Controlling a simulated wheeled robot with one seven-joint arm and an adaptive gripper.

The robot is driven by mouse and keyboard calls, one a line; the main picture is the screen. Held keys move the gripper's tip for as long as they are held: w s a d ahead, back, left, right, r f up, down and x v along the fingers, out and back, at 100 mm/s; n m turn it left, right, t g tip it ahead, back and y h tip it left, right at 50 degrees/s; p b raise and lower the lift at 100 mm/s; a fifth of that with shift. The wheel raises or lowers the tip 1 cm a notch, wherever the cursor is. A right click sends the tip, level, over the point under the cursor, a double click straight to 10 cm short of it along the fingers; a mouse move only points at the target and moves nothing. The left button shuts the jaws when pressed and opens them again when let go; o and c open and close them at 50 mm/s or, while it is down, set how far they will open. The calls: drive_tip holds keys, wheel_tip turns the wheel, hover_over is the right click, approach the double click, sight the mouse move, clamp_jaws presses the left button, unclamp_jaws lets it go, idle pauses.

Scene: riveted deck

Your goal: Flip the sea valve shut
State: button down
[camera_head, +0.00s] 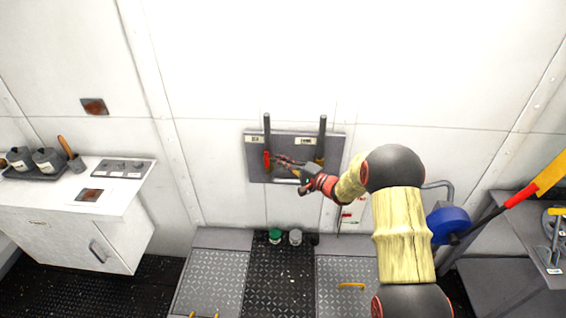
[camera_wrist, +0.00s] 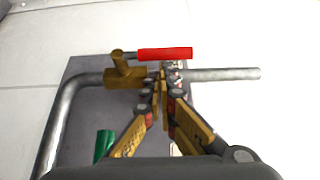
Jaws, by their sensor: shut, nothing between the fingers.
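The sea valve has a red lever (camera_head: 267,160) on the left of a grey wall panel (camera_head: 290,178), under a small label that seems to read SEA. In the wrist view the red lever (camera_wrist: 165,54) lies parallel to its grey pipe (camera_wrist: 225,74), beside the brass valve body (camera_wrist: 122,76). My gripper (camera_head: 279,159) is shut and empty, just right of the lever in the head view. In the wrist view its fingertips (camera_wrist: 165,78) overlap the pipe close to the lever; I cannot tell whether they touch.
A second valve with a green handle (camera_wrist: 105,146) is on the same panel, partly behind my gripper. Its pipe (camera_head: 322,128) rises at the panel's right. A white cabinet (camera_head: 125,228) stands left and a blue wheel (camera_head: 447,224) right. The wall above the panel is bare.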

drive_tip(key=shift+r, duration=0.1)
drive_tip(key=shift+a+r+h+p, duration=0.15)
drive_tip(key=shift+h+p, duration=0.15)
drive_tip(key=shift+p, duration=0.45)
drive_tip(key=shift+a+n, duration=0.1)
drive_tip(key=shift+n, duration=0.2)
